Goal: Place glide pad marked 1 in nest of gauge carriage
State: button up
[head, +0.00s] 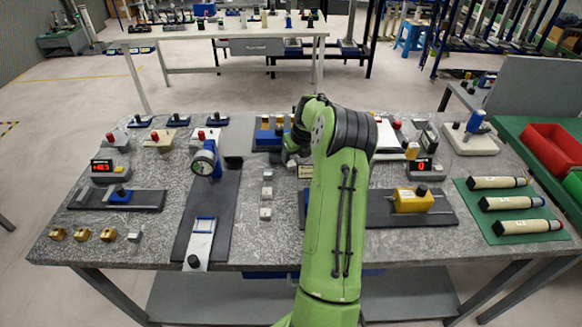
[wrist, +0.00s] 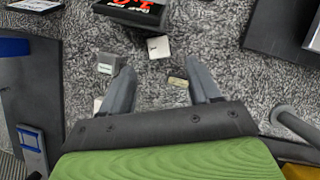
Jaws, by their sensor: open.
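My gripper (wrist: 160,85) is open and empty in the wrist view, its two fingers spread above the grey speckled bench. In the head view my arm hides its fingertips. Small blocks lie near the fingers in the wrist view: a white one (wrist: 158,47) ahead, a grey one (wrist: 108,63) by the left finger, and a thin tan piece (wrist: 177,82) between the fingers. In the head view a column of small pale blocks (head: 266,193) lies left of my arm. Their marks are unreadable. A pale, blue-edged carriage (head: 201,235) with a black knob sits on a dark plate (head: 228,200).
A dial gauge (head: 203,163) stands at the back of that plate. A yellow carriage (head: 412,200) is on a rail at right. Brass-coloured blocks (head: 82,235) line the front left edge. Cylinders (head: 497,182) lie on a green mat at right. Bare bench surrounds the pale blocks.

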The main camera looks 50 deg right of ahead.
aim_at(292, 165)
jog(key=x, duration=0.6)
jog(key=shift+w+b, duration=0.1)
jog(key=shift+b, duration=0.25)
grip_shut()
notch_tip(292, 165, up, 10)
jog(key=p, duration=0.1)
jog(key=shift+p, duration=0.35)
jog(key=shift+a, duration=0.1)
